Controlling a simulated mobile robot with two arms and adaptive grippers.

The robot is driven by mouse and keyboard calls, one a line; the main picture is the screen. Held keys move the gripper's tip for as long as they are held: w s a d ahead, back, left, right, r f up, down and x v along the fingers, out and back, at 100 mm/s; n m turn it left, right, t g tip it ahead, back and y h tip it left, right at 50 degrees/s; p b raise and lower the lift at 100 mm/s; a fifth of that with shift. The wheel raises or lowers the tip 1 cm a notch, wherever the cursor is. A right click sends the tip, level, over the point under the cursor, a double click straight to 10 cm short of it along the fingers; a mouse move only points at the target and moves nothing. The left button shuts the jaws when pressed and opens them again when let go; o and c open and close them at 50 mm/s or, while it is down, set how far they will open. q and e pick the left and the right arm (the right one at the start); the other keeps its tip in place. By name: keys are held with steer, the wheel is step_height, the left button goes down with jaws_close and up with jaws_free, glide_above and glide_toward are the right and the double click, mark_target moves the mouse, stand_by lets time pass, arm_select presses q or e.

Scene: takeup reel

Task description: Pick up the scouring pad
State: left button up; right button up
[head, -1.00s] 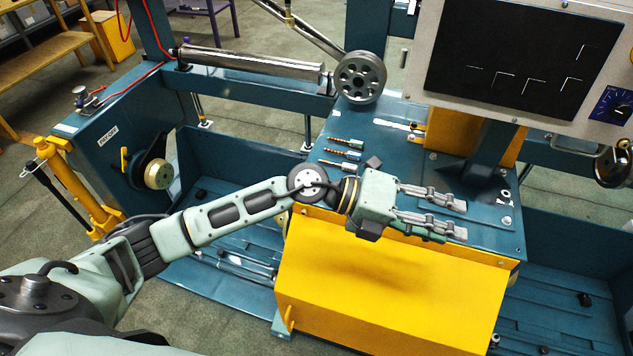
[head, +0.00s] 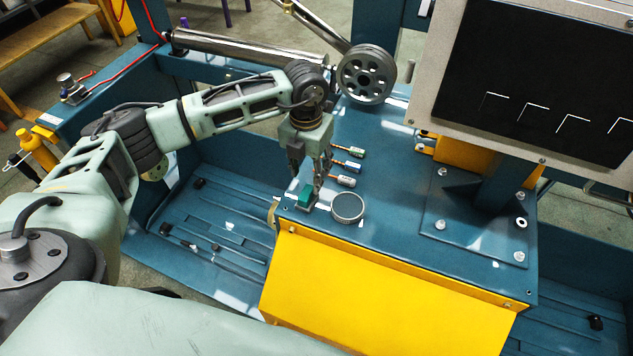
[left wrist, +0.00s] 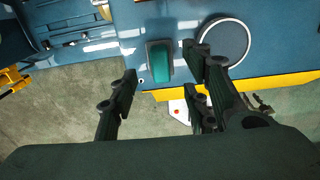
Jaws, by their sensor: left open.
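The scouring pad, a small green block with a darker edge (head: 305,196), lies on the blue table top near its front left corner. It also shows in the left wrist view (left wrist: 160,64), at the top middle. My left gripper (head: 309,180) points down over the pad, with its fingers open. In the left wrist view the pad shows between the spread fingers (left wrist: 160,80), with gaps on both sides and no visible contact. The fingers partly cover the pad in the head view. My right gripper is not in view.
A round grey dish (head: 348,207) stands close to the right of the pad. Several small tools (head: 347,165) lie behind it. A yellow panel (head: 385,295) drops from the table's front edge. A screen panel (head: 545,85) rises at the right.

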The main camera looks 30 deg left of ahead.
mark_target(307, 192)
arm_select(q)
steer(key=shift+a+f, duration=0.1)
steer(key=shift+f, duration=0.15)
steer(key=f+p, duration=0.1)
steer(key=s+f+p, duration=0.1)
steer(key=f, duration=0.1)
steer(key=shift+s+f, duration=0.2)
steer(key=shift+f, duration=0.05)
step_height(307, 192, down, 3)
steer(key=shift+w+r+p, duration=0.15)
steer(key=shift+r+p, duration=0.05)
steer(key=shift+p, duration=0.2)
steer(key=shift+f, duration=0.35)
steer(key=shift+c, duration=1.2)
steer(key=c, duration=0.6)
steer(key=shift+c, duration=0.8)
jaws_close()
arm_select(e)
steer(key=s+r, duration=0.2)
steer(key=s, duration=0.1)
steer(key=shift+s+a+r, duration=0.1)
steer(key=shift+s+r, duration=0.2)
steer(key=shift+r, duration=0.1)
